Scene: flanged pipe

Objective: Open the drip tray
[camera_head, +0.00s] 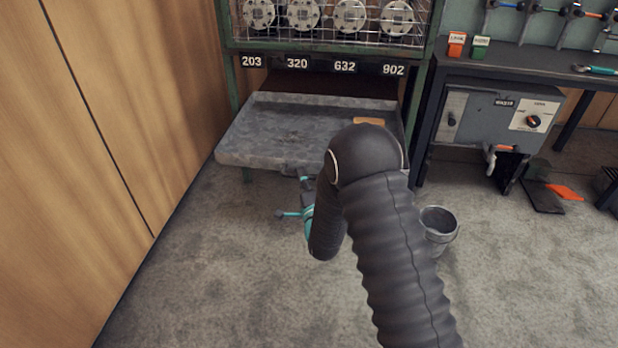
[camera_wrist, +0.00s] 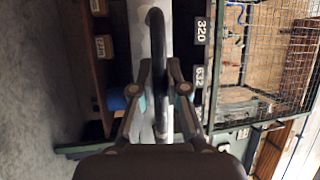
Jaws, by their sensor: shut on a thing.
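The drip tray (camera_head: 270,115) is a worn grey metal tray under the number plates of a green rack. It sticks well out of the rack over the floor. My gripper (camera_head: 302,178) is at the middle of its front edge, partly hidden by my arm. In the wrist view, turned on its side, my gripper's fingers (camera_wrist: 160,76) are closed around the dark bar handle (camera_wrist: 156,40) of the tray. The tray's pale edge (camera_wrist: 135,30) runs behind the handle. A small tan piece (camera_head: 369,121) lies on the tray's right part.
A wire cage (camera_head: 340,42) with several round flanges sits above plates 203, 320, 632 and 902. A metal bucket (camera_head: 439,228) stands on the floor at right. A wooden wall (camera_head: 130,100) closes the left. A grey cabinet (camera_head: 490,125) stands right. The floor before the tray is clear.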

